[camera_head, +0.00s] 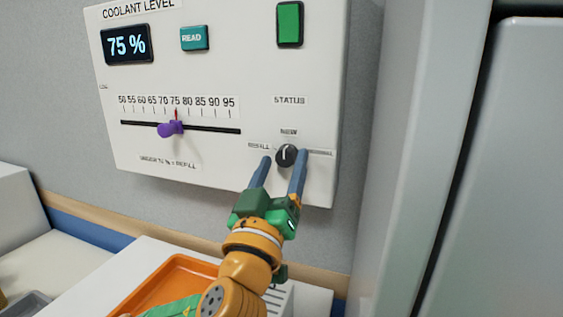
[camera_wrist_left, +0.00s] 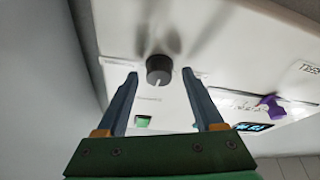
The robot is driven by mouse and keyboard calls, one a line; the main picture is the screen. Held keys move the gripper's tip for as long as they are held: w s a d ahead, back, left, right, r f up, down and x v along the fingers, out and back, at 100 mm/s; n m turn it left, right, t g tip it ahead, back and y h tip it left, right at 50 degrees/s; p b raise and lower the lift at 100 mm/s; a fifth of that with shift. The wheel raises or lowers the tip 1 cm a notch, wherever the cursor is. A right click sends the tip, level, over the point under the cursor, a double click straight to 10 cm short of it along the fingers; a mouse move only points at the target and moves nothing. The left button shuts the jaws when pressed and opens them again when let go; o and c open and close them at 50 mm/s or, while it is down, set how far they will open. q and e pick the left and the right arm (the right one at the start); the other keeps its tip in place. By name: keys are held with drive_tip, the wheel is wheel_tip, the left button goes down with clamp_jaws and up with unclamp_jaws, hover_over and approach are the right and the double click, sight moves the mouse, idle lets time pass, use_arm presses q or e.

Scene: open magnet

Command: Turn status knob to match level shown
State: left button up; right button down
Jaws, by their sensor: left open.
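The black status knob (camera_head: 287,155) is on the lower right of the white coolant panel (camera_head: 200,75), under the labels STATUS and NEW. Its white mark points up, towards NEW; REFILL is at its left. My left gripper (camera_head: 280,166) is open, with one finger on each side of the knob. The wrist view shows the knob (camera_wrist_left: 159,68) between and just beyond the fingertips (camera_wrist_left: 160,75), with gaps on both sides. The display (camera_head: 127,44) reads 75 %. A purple slider (camera_head: 171,129) has its red pointer at 75. My right gripper is not in view.
A teal READ button (camera_head: 194,38) and a green rectangle (camera_head: 290,24) are on the panel's upper part. An orange tray (camera_head: 165,282) lies below on a white surface. A large grey cabinet (camera_head: 480,160) stands close at the right.

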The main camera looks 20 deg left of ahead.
use_arm(q)
clamp_jaws()
